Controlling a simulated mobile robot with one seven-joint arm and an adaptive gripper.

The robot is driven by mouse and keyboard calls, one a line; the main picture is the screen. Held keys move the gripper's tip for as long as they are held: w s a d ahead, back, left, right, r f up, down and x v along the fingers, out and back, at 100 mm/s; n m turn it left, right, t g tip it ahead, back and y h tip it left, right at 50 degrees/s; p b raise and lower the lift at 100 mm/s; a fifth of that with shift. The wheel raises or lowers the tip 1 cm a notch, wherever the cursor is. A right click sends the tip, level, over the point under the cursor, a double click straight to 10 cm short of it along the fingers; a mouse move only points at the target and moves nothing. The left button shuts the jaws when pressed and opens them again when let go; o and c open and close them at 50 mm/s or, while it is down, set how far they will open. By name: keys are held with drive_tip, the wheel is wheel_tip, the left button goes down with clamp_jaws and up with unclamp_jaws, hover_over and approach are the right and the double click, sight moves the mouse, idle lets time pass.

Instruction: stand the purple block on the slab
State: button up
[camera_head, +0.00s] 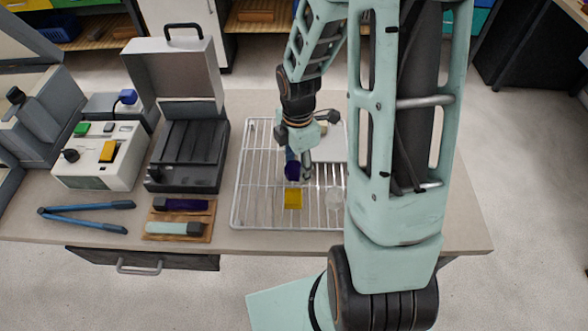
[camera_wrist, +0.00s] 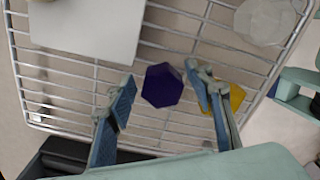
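The purple block (camera_head: 292,172) is a dark six-sided piece on the wire rack (camera_head: 240,190). In the wrist view the purple block (camera_wrist: 162,86) lies between my two blue-padded fingers, with small gaps beside it. My gripper (camera_head: 299,166) points down at the block and is open around it; one finger partly hides the block in the head view. The white slab (camera_wrist: 85,30) is flat and rectangular, at the upper left of the wrist view. In the head view the slab (camera_head: 332,148) shows behind my gripper, partly covered by my arm.
A yellow block (camera_head: 293,198) sits close in front of the purple block. A translucent piece (camera_head: 334,198) is to its right, also in the wrist view (camera_wrist: 265,20). Left of the rack are a wooden tray (camera_head: 178,237), an open grey case (camera_head: 185,150) and blue-handled tongs (camera_head: 85,207).

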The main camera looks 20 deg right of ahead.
clamp_jaws()
drive_tip(key=shift+r, duration=0.15)
